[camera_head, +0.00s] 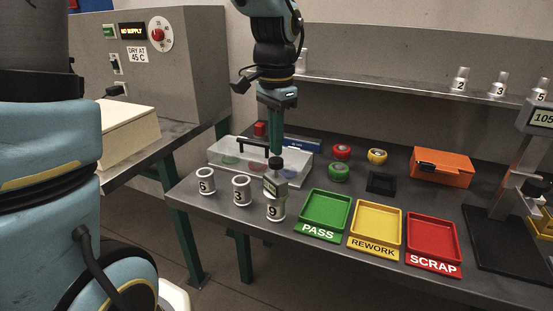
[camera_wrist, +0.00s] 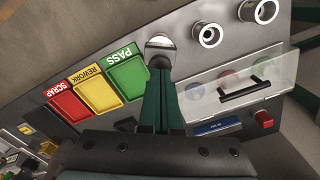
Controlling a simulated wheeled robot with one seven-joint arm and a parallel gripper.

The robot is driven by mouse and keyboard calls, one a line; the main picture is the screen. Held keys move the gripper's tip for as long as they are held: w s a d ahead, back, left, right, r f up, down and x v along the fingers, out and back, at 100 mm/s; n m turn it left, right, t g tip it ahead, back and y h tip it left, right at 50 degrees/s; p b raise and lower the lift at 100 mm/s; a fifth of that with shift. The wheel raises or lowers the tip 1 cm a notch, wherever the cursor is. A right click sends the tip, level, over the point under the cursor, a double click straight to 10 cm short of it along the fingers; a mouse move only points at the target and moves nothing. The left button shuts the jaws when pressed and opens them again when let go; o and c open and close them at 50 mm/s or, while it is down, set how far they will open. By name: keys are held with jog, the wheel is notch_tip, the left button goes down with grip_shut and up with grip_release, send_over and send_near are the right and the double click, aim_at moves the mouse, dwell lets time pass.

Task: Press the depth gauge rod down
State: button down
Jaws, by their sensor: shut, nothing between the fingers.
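The depth gauge (camera_head: 275,184) is a small grey device with a black knob (camera_head: 275,163) on top of its rod. It sits on the white cup marked 9 (camera_head: 275,210) at the front of the bench. My gripper (camera_head: 276,153) points down with its green fingers shut and empty, its tips right at the black knob. I cannot tell whether they touch it or are slightly above. In the wrist view the shut fingertips (camera_wrist: 160,70) meet the dark knob, and the gauge's pale body (camera_wrist: 160,46) shows just beyond. The fingers hide part of the knob.
Cups marked 5 (camera_head: 205,185) and 3 (camera_head: 241,190) stand left of the gauge. Green (camera_head: 325,191), yellow (camera_head: 375,203) and red (camera_head: 433,216) trays lie to the right. A clear-lidded box (camera_head: 222,151) with a black handle is close behind.

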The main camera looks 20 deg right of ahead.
aim_at(276, 160)
jog(key=shift+f, duration=0.15)
jog(key=shift+f+b, duration=0.8)
jog(key=shift+f, duration=0.65)
dwell(1.0)
jog(key=shift+r+p, duration=0.65)
jog(key=shift+r, duration=0.1)
